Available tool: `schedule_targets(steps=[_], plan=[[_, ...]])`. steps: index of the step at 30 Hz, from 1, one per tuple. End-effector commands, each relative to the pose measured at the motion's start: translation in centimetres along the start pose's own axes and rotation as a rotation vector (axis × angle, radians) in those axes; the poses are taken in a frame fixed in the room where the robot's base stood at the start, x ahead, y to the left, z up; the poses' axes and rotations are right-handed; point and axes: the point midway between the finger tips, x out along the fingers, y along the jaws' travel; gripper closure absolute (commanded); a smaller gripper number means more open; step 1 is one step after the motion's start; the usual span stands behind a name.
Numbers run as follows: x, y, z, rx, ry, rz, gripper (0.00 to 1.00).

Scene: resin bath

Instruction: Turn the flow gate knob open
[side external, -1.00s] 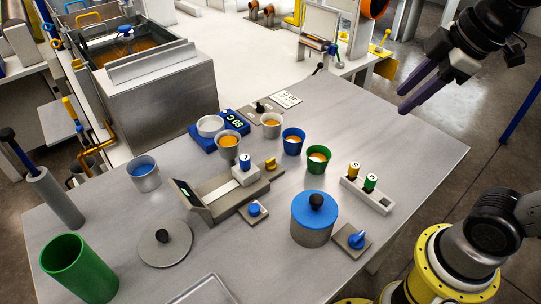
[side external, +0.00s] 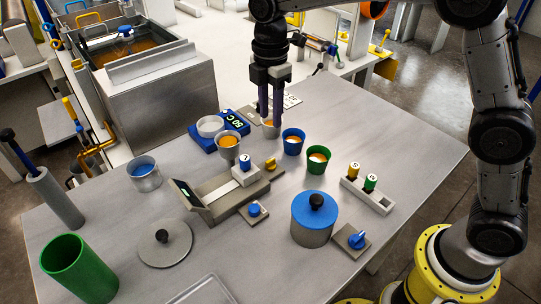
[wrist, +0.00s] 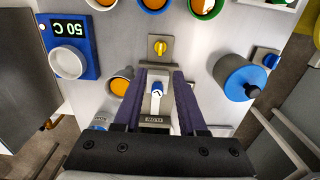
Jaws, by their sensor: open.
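Several knobs show, and I cannot tell for sure which is the flow gate knob. A yellow knob (side external: 270,164) stands at the end of the grey trough unit (side external: 225,201); it shows on a grey plate in the wrist view (wrist: 159,47). One blue knob (side external: 255,209) sits on a plate beside the trough, another blue knob (side external: 354,239) by the blue-lidded pot. My gripper (side external: 271,120) is open and empty, pointing down above the table's far part. In the wrist view its purple fingers (wrist: 159,76) are apart, either side of the trough unit; the yellow knob lies beyond the fingertips.
Grey (side external: 227,147), blue (side external: 292,146) and green (side external: 317,166) cups of orange liquid stand near the trough. A blue hot plate (side external: 205,136), the blue-lidded pot (side external: 312,235) and a peg rack (side external: 366,200) are also close. The table's right end is clear.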

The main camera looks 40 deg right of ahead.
Motion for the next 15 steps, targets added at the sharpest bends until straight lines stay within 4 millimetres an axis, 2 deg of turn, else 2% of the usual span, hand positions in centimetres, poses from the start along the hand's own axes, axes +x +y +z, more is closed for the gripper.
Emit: schedule_targets(steps=[5,15], plan=[[1.9,-0.1,-0.1,-0.002,-0.001,-0.005,0.59],[8.5,-0.2,-0.1,-0.001,-0.002,-0.006,0.59]])
